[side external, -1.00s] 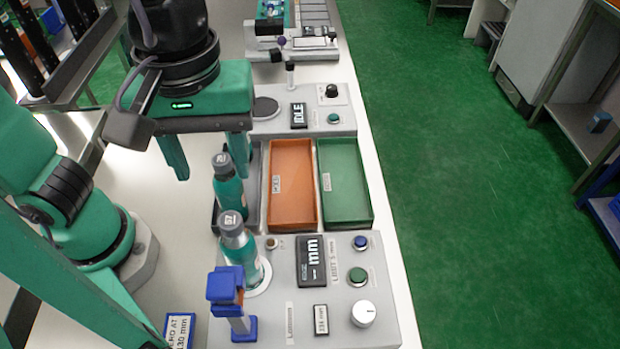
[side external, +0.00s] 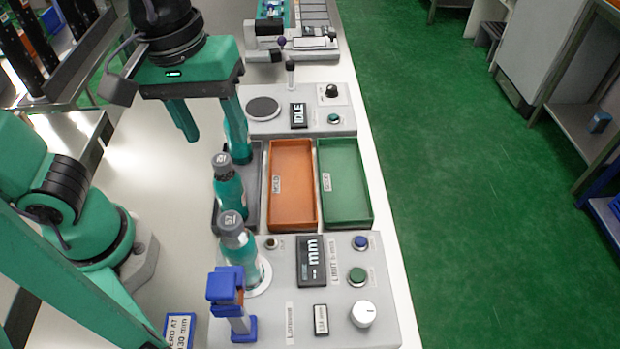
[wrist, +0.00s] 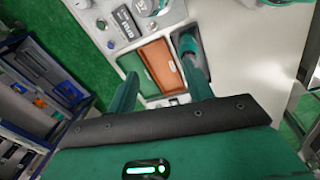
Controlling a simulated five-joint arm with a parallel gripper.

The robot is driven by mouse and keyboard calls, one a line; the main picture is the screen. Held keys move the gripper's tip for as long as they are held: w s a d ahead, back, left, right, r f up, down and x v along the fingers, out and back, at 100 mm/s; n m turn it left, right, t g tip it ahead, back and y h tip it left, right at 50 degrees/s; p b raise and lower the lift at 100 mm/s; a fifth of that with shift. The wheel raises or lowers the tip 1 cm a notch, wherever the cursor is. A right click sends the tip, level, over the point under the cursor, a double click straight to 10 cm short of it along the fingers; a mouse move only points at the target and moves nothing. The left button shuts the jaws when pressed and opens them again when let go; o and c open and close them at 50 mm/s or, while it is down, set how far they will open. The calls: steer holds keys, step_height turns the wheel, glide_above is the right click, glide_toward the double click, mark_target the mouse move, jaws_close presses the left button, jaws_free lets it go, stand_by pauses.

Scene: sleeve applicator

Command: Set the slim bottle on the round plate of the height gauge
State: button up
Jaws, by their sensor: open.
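A teal bottle with a grey cap marked 57 (side external: 236,240) stands upright on the white round plate (side external: 262,289) of the height gauge (side external: 285,318) in the side view. A second, similar teal bottle (side external: 228,186) stands in the dark tray behind it; this bottle also shows in the wrist view (wrist: 188,44). My gripper (side external: 215,150) is open above and behind the bottles, its fingers apart. No bottle is seen held between them. In the wrist view my gripper (wrist: 160,67) has its fingers spread over the trays. The right finger partly hides the dark tray's far end.
The dark tray (side external: 254,185), an empty orange tray (side external: 292,190) and an empty green tray (side external: 345,185) lie side by side. A blue clamp-like part (side external: 229,288) stands at the gauge's front left. Behind the trays is another panel (side external: 300,122) with a dark disc and a post.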

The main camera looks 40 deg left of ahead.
steer(key=w+a+f+m+t, duration=0.1)
steer(key=a+m, duration=0.1)
steer(key=a, duration=0.3)
steer(key=w+a+f+m+t, duration=0.1)
steer(key=a+m+t, duration=0.1)
steer(key=a, duration=0.4)
steer(key=w+a+f+m+t+y, duration=0.1)
steer(key=a+m, duration=0.1)
steer(key=a, duration=0.3)
steer(key=shift+a+f+m, duration=0.2)
steer(key=shift+a+m, duration=0.1)
steer(key=shift+a, duration=0.05)
steer(key=shift+c, duration=0.2)
